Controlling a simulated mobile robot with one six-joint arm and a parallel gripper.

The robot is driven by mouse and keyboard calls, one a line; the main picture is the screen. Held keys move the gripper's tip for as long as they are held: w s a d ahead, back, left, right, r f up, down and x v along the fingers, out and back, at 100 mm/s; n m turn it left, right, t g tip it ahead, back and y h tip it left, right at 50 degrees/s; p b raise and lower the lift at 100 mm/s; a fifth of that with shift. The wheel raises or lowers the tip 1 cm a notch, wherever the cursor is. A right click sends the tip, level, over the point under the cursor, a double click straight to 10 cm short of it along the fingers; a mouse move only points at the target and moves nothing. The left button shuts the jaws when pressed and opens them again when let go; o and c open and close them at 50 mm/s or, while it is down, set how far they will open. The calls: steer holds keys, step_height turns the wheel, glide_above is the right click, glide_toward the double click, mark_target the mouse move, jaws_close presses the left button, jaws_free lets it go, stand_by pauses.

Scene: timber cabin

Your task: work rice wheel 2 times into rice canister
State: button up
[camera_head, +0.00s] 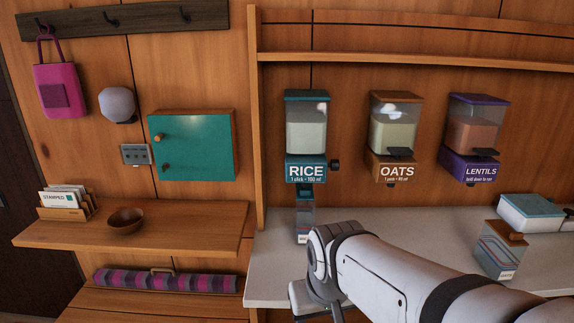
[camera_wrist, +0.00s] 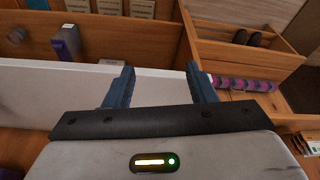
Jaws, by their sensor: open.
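The rice dispenser (camera_head: 306,130) hangs on the timber wall in the head view, with a teal lid, a clear hopper of white grains and a teal RICE label. Its dark wheel (camera_head: 335,164) sticks out at the label's right side. The rice canister (camera_head: 305,218), clear with a pale label, stands upright on the white counter directly below the dispenser's outlet. My gripper (camera_wrist: 162,84) is open and empty in the wrist view, its two blue-grey fingers apart over the counter's edge. In the head view my arm hides most of it, below and right of the canister, apart from the wheel.
The oats dispenser (camera_head: 394,130) and lentils dispenser (camera_head: 472,135) hang to the right. Another clear canister (camera_head: 494,250) and a teal-lidded box (camera_head: 530,213) stand on the counter (camera_head: 266,255) at right. A shelf (camera_head: 180,232) with a wooden bowl (camera_head: 126,220) is at left.

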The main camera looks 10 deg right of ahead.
steer(key=shift+o, duration=0.4)
steer(key=w+d+r+m+t+h, duration=0.1)
steer(key=w+d+m+t, duration=0.1)
steer(key=w, duration=0.5)
steer(key=w+d+r+m+t+h, duration=0.1)
steer(key=w+d+r+m, duration=0.1)
steer(key=w+d, duration=0.4)
steer(key=shift+w+d+r+m+t, duration=0.25)
steer(key=shift+w+m+t, duration=0.15)
steer(key=shift+m, duration=0.5)
steer(key=m+t+p, duration=0.1)
steer(key=m+t, duration=0.6)
steer(key=m, duration=0.1)
glide_toward(338, 167)
step_height(338, 167, down, 2)
steer(key=a, duration=0.1)
steer(key=w+d+m+t+y, duration=0.2)
steer(key=w+y, duration=0.1)
steer(key=shift+w+d+f+m, duration=0.2)
steer(key=shift+w+d+m, duration=0.1)
steer(key=shift+d, duration=0.1)
steer(key=shift+w+d+f+t+y, duration=0.15)
steer(key=shift+t+y, duration=0.15)
steer(key=shift+y, duration=0.2)
steer(key=shift+w+m+y, duration=0.3)
steer(key=shift+w, duration=0.1)
steer(key=w, duration=0.4)
steer(key=w+a+f, duration=0.1)
steer(key=w, duration=0.2)
steer(key=shift+p, duration=0.4)
